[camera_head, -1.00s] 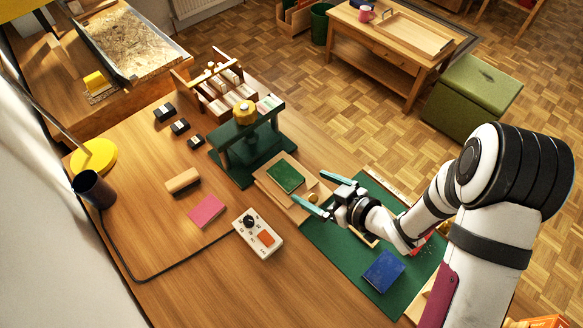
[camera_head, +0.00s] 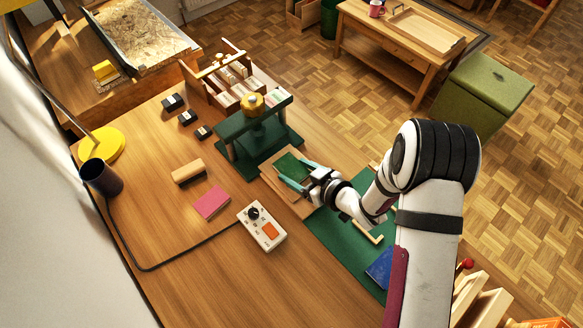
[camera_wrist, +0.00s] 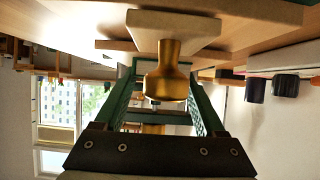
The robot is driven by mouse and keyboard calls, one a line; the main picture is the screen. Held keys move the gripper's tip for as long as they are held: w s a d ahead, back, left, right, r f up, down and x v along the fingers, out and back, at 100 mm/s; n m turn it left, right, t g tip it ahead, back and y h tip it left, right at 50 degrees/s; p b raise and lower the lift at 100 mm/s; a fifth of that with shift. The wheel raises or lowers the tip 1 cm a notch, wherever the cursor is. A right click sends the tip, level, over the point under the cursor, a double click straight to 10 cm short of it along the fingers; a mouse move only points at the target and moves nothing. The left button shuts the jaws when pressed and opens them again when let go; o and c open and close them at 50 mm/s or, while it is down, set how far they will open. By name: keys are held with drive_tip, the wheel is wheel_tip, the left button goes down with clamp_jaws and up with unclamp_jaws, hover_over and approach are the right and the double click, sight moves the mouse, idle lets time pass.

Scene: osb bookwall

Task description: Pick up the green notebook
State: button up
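The green notebook (camera_head: 289,163) lies on a pale wooden board (camera_head: 270,182) in front of the dark green press, in the head view. My gripper (camera_head: 292,172) is open, its two teal fingers spread at the notebook's near side and partly covering it. I cannot tell whether the fingers touch it or are above it. In the wrist view my gripper (camera_wrist: 165,85) shows both fingers apart, with a brass knob (camera_wrist: 167,75) seen between them. The notebook cannot be made out in that view.
The green press (camera_head: 255,135) stands just behind the board. A green mat (camera_head: 335,232) with a blue book (camera_head: 380,268) lies to the near right. A pink notebook (camera_head: 211,203), a wooden block (camera_head: 188,171) and a control box (camera_head: 262,226) are to the left. Bare tabletop is at front left.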

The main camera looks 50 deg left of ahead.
drive_tip(key=c, duration=0.5)
